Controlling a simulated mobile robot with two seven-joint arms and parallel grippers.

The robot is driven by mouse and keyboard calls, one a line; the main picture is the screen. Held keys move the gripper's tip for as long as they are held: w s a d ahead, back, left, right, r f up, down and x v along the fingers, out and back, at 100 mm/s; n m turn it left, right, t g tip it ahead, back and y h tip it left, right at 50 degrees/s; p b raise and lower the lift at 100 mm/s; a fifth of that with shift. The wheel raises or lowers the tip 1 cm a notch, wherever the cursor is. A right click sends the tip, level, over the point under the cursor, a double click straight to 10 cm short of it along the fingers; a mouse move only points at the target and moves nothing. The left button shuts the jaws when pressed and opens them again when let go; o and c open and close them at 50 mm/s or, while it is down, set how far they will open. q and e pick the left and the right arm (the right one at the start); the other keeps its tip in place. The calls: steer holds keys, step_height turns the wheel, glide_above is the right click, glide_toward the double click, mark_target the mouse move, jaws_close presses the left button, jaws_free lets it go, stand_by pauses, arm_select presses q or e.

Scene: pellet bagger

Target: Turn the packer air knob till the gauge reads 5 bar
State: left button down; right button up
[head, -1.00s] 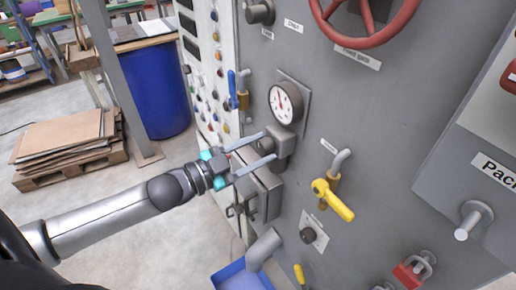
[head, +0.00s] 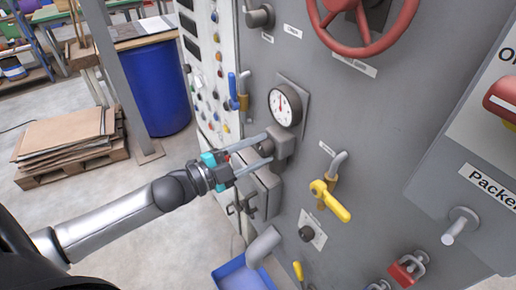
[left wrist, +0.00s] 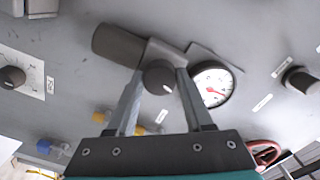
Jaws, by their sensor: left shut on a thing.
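The pressure gauge (head: 285,105) is a round white dial with a dark rim on the grey panel. Its face also shows in the left wrist view (left wrist: 211,85), with a red pointer; the numbers are too small to read. The dark round knob (head: 265,148) sits on the regulator body just below the gauge. My left gripper (head: 269,148) has one finger on each side of the knob and is shut on it. In the left wrist view the knob (left wrist: 160,77) shows between the fingertips. My right gripper is out of view.
A yellow-handled valve (head: 330,200) and a small black knob (head: 306,234) are at the lower right. A red handwheel (head: 365,48) is above. A blue-handled valve (head: 233,90) is left of the gauge. A blue bin (head: 240,275) is below.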

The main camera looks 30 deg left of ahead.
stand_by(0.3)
arm_select(q)
steer(key=shift+c, duration=1.5)
jaws_free()
steer(key=shift+s, duration=0.1)
steer(key=shift+s+a+f, duration=0.1)
steer(key=shift+s+a, duration=0.25)
steer(key=shift+s, duration=0.1)
steer(key=v, duration=1.4)
steer(key=shift+b, duration=0.3)
steer(key=shift+d, duration=0.1)
